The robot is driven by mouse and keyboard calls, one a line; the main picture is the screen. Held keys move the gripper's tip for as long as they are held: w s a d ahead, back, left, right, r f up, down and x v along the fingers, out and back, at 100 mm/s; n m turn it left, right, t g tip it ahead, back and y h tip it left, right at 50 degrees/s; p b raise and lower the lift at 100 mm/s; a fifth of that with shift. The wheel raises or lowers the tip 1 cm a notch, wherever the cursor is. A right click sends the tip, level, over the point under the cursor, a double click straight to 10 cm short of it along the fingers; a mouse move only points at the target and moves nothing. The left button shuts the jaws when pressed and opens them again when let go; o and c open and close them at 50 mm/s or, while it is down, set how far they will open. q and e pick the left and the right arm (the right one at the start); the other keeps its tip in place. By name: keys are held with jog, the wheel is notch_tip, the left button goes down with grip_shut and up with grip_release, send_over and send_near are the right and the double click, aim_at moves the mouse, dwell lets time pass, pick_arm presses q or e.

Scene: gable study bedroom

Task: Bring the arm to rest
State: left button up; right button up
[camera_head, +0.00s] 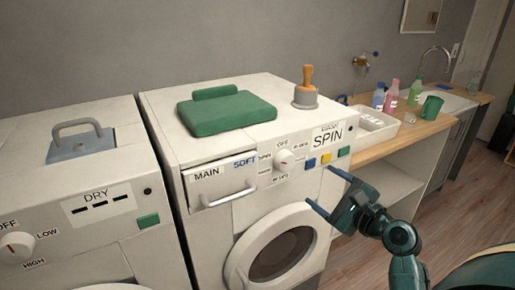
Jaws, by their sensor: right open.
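My right gripper (325,189) is open and empty. It is in front of the washing machine (350,116), to the right of the round door (281,250) and below the blue, yellow and green buttons (326,157). Its two dark fingers point toward the machine. I cannot tell whether a fingertip touches the front panel. My right arm (402,238) comes in from the lower right. My left gripper does not show.
A dryer (70,190) stands at the left. A wooden counter (400,139) at the right holds a white tray (370,124), bottles and a green cup (432,107). Floor shows at the lower right.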

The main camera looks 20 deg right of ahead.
jog(key=s+a+f+n+g, duration=0.2)
jog(key=a+f+n, duration=0.3)
jog(key=f+n, duration=0.25)
jog(key=s+a+f+n+g, duration=0.2)
jog(key=a+f+n+g, duration=0.15)
jog(key=f+n, duration=0.4)
jog(key=s+a+f+n+g, duration=0.1)
jog(key=s+a+f+n, duration=1)
jog(key=a+n, duration=0.2)
jog(key=shift+f+y, duration=0.35)
jog(key=shift+y, duration=0.05)
jog(key=shift+g, duration=0.25)
jog(key=shift+c, duration=0.2)
